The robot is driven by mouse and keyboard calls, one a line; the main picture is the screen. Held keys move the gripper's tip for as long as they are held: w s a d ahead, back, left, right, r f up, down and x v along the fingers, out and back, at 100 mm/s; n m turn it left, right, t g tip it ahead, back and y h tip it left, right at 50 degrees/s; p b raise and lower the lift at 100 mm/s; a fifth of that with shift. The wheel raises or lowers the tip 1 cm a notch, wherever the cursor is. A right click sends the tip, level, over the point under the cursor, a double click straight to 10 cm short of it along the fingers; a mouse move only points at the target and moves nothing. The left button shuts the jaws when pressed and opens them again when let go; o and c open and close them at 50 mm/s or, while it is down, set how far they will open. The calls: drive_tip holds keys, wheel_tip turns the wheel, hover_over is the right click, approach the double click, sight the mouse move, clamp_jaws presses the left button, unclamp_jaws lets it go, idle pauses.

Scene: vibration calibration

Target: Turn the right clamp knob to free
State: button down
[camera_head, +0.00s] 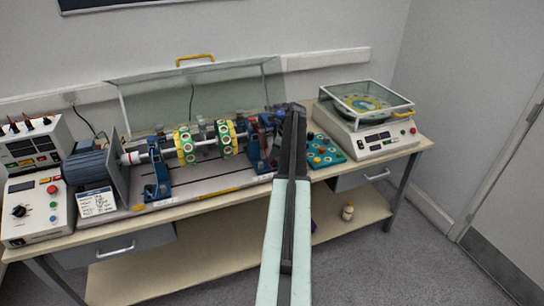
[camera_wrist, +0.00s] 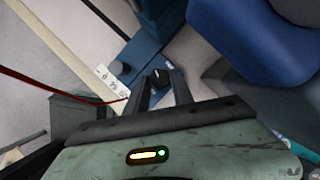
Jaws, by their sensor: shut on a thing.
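My gripper (camera_wrist: 160,90) shows in the wrist view with its two dark fingers on either side of a small black knob (camera_wrist: 160,77), and it is shut on that knob. The knob sits at the foot of a blue bearing stand (camera_wrist: 130,55). In the head view my arm reaches over the bench to the right blue stand (camera_head: 257,150); my gripper's tips and the knob are hidden there behind the arm. The left blue stand (camera_head: 157,175) is at the other end of the shaft. The knob's exact setting cannot be read.
A shaft with yellow-green discs (camera_head: 186,146) runs between the stands. The clear guard (camera_head: 200,92) is raised behind. A teal tray (camera_head: 325,152) and a balance machine (camera_head: 365,135) stand to the right. In the wrist view a blue rounded part (camera_wrist: 240,40) is close by, and a red cord (camera_wrist: 60,88) crosses left.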

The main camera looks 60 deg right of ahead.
drive_tip(key=c, duration=1.1)
unclamp_jaws()
drive_tip(key=shift+w, duration=0.15)
drive_tip(key=p+v, duration=0.7)
drive_tip(key=v, duration=0.1)
drive_tip(key=shift+a+f, duration=0.1)
drive_tip(key=shift+a, duration=0.05)
